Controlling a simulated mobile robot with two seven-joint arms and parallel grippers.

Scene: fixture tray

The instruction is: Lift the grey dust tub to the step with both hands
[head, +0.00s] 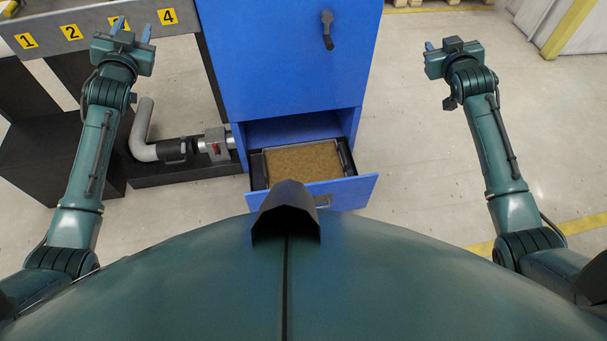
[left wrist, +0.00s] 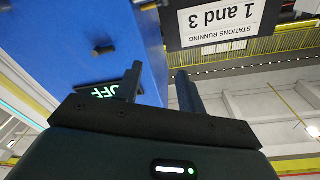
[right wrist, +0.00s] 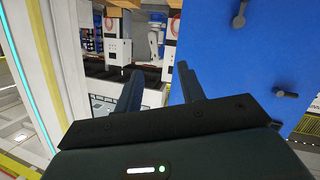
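The grey dust tub (head: 300,144) sits in the pulled-out drawer at the bottom of the blue cabinet, full of brown dust. Only its thin rim shows around the dust. My left gripper (head: 132,29) is raised at the upper left, well away from the tub. Its fingers stand apart and empty in the left wrist view (left wrist: 158,72). My right gripper (head: 440,46) is raised at the upper right, also far from the tub. Its fingers are apart and empty in the right wrist view (right wrist: 160,72). I cannot tell for sure which surface is the step; a low black platform (head: 190,174) lies left of the drawer.
The blue cabinet (head: 285,60) stands behind the open drawer, whose blue front (head: 350,190) faces me. A grey pipe with a valve (head: 212,145) runs left of it. A numbered bench edge (head: 95,32) is beside my left gripper. Floor right of the cabinet is clear.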

